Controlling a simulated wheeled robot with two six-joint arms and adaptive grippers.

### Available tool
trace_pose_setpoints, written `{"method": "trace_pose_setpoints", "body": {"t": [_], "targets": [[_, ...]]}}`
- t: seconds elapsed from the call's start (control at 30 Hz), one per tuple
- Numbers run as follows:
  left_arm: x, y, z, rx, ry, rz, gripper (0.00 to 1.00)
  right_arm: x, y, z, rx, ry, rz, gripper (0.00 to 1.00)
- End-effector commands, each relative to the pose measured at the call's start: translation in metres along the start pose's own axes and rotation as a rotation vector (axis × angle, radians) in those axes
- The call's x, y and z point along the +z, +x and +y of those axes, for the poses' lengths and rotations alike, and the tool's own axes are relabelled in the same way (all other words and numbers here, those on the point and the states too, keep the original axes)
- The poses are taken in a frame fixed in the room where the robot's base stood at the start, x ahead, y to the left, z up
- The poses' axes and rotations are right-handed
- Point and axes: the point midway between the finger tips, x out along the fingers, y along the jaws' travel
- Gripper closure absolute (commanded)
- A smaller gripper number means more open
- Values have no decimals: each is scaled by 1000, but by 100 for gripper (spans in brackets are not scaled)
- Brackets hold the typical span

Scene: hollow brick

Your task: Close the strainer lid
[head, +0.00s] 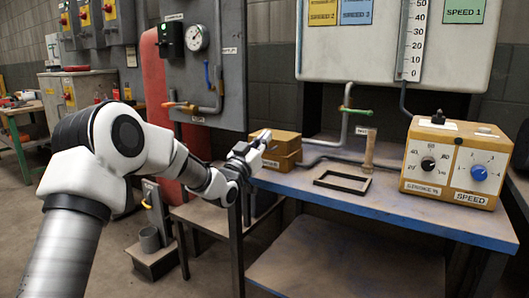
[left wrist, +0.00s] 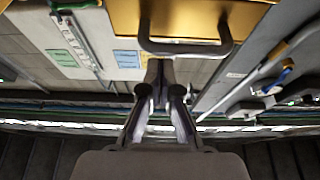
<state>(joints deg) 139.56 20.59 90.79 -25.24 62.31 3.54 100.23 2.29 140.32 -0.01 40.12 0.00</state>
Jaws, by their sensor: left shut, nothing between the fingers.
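A small yellow-brown box (head: 283,160) with a label stands on the left end of the blue bench, with an upper part (head: 285,139) like a lid. I take this to be the strainer, but the head view does not show its lid's state clearly. My left gripper (head: 262,139) is shut and empty, at the left of the box's upper part. In the left wrist view, a yellow surface (left wrist: 200,18) with a dark bar handle (left wrist: 185,48) is just beyond my shut fingertips (left wrist: 160,70). I cannot tell whether they touch it. My right gripper is out of view.
The blue bench (head: 400,212) holds a black open frame (head: 342,182), a wooden-looking post (head: 368,150) and a yellow control box (head: 455,160) with knobs. A grey panel with a gauge (head: 196,38) and pipes stands behind my left arm. The bench's front middle is clear.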

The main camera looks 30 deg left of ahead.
Motion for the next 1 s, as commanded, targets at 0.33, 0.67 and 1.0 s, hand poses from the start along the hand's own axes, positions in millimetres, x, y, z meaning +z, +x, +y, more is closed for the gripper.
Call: {"method": "trace_pose_setpoints", "body": {"t": [0.33, 0.67, 1.0], "targets": [[22, -18, 0, -1, 0, 66, 100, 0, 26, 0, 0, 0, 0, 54], [27, -21, 0, -1, 0, 62, 100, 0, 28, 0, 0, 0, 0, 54], [26, -20, 0, -1, -1, 58, 100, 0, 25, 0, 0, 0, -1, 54]]}}
